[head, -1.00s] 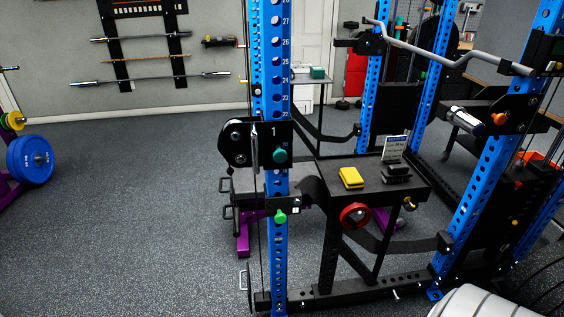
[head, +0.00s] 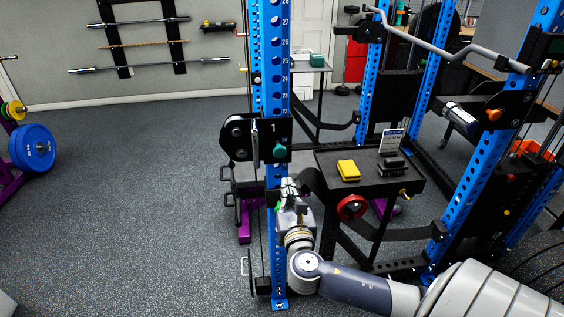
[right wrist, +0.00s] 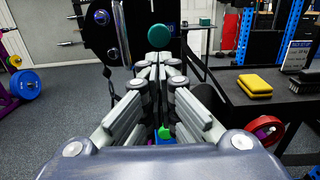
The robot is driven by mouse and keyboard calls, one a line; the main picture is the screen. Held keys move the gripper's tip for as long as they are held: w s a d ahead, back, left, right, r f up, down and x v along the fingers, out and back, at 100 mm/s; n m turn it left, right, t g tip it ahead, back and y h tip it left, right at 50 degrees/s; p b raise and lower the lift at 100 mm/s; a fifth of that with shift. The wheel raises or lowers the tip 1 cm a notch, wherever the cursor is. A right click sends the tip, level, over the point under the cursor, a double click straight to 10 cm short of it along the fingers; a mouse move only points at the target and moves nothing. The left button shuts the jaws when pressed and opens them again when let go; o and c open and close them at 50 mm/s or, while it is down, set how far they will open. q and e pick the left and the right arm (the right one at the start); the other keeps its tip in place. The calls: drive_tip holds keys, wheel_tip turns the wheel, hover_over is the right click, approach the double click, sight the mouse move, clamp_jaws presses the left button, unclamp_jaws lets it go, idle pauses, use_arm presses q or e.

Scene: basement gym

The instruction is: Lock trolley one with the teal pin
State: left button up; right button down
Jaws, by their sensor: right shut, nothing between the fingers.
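Trolley one (head: 242,138) is the black carriage marked 1 on the blue upright (head: 272,60). Its round teal pin (head: 280,150) sits on the front; how deep it is seated I cannot tell. In the right wrist view the teal pin (right wrist: 159,37) shows just above and beyond my fingertips. My right gripper (head: 289,186) is shut and empty, just below the teal pin, pointing toward the upright. It also fills the middle of the right wrist view (right wrist: 159,66), with a green knob (right wrist: 164,132) partly visible between its fingers. My left gripper is not in view.
A black shelf (head: 345,190) right of the upright holds a yellow block (head: 348,170), a black brush (head: 391,165) and a sign (head: 391,141). A red ring-shaped knob (head: 352,207) hangs below its front.

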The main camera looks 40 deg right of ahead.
sight(281, 157)
drive_tip(key=p+x, duration=0.2)
drive_tip(key=x, duration=0.9)
drive_tip(key=shift+w+d, duration=0.15)
drive_tip(key=shift+w, duration=0.2)
drive_tip(key=shift+w, duration=0.1)
drive_tip(key=shift+x, duration=1.2)
drive_tip(key=shift+r, duration=0.2)
